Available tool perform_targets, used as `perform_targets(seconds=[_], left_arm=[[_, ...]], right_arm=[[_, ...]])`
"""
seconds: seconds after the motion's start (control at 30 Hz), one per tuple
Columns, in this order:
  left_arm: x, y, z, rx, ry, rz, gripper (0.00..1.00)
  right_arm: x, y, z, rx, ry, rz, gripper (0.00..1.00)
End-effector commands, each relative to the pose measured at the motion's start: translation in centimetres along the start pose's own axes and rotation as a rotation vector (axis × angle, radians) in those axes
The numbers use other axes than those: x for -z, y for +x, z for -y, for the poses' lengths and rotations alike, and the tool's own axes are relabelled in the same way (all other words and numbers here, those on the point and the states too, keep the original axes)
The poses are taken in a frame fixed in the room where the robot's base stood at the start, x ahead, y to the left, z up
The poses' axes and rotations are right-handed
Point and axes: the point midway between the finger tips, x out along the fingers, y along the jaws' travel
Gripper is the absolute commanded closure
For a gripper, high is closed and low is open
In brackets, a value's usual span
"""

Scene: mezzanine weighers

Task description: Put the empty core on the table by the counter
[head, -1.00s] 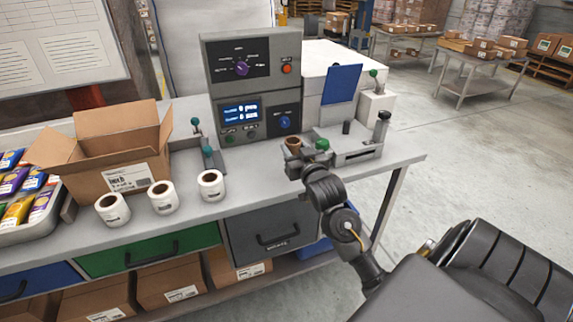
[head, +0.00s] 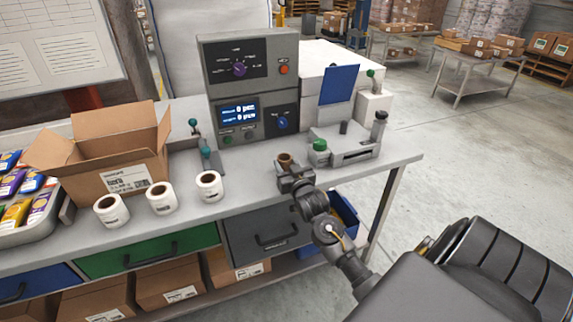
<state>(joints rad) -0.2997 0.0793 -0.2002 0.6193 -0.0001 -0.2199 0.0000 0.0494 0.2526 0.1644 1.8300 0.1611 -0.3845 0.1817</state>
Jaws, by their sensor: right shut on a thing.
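The empty core, a small brown cardboard tube (head: 285,159), is upright in my right gripper (head: 286,167). The gripper is shut on it near the front of the grey table (head: 245,187), in front of the counter (head: 243,88), a grey box with a purple knob, a lit display and a blue knob. My fingers hide the lower part of the core, and I cannot tell whether it touches the table. My left gripper is not in view.
Three white label rolls (head: 162,197) stand left of my right gripper. An open cardboard box (head: 113,160) and a tray of colourful packets (head: 38,212) are further left. A device with a green knob (head: 320,146) stands to the right. Drawers (head: 268,233) are below the tabletop.

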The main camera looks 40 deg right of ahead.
Motion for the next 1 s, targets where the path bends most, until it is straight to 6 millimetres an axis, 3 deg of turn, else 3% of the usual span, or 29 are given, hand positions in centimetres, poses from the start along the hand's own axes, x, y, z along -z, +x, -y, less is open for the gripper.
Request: perform_targets(seconds=[0.2, 0.23, 0.37, 0.73, 1.0], left_arm=[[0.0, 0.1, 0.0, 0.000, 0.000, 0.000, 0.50], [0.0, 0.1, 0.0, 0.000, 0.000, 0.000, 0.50], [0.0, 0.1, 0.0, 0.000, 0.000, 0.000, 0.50], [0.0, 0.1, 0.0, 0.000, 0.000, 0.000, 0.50], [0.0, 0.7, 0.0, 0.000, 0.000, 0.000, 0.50]], right_arm=[[-0.3, 0.0, 0.0, 0.000, 0.000, 0.000, 0.79], [-0.2, 0.0, 0.0, 0.000, 0.000, 0.000, 0.54], [-0.1, 0.0, 0.0, 0.000, 0.000, 0.000, 0.37], [0.0, -0.3, 0.0, 0.000, 0.000, -0.001, 0.36], [-0.2, -5.2, 0.0, 0.000, 0.002, 0.001, 0.36]])
